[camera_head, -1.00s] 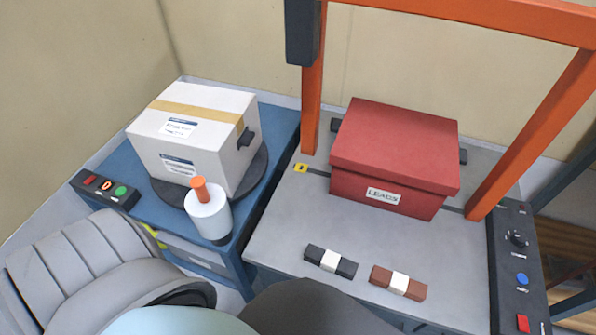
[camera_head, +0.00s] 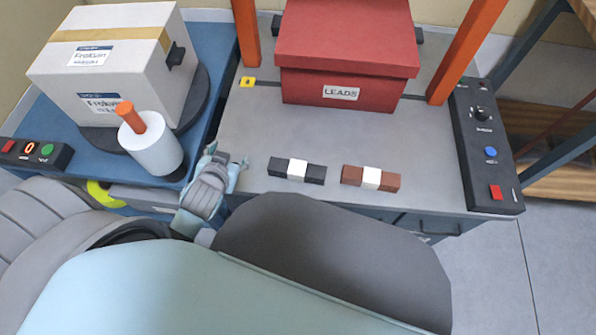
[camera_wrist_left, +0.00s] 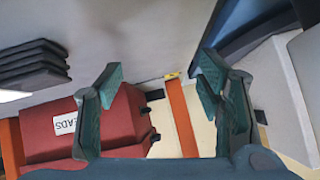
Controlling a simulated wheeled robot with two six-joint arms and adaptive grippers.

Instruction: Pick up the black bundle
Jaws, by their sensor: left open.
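The black bundle (camera_head: 297,170) lies on the grey table near its front edge, a dark bar with a white band around its middle. It also shows at the left edge of the left wrist view (camera_wrist_left: 32,66), where it looks like stacked dark strips. My left gripper (camera_head: 226,162) is to the left of the bundle in the head view, apart from it. In the left wrist view its two fingers (camera_wrist_left: 160,85) are spread wide with nothing between them. My right gripper is not in view.
A brown bundle (camera_head: 371,178) with a white band lies right of the black one. A red box (camera_head: 345,55) labelled LEADS stands behind, under an orange frame (camera_head: 460,55). A white carton (camera_head: 105,65), a white cylinder (camera_head: 151,148) and a control panel (camera_head: 487,150) flank the table.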

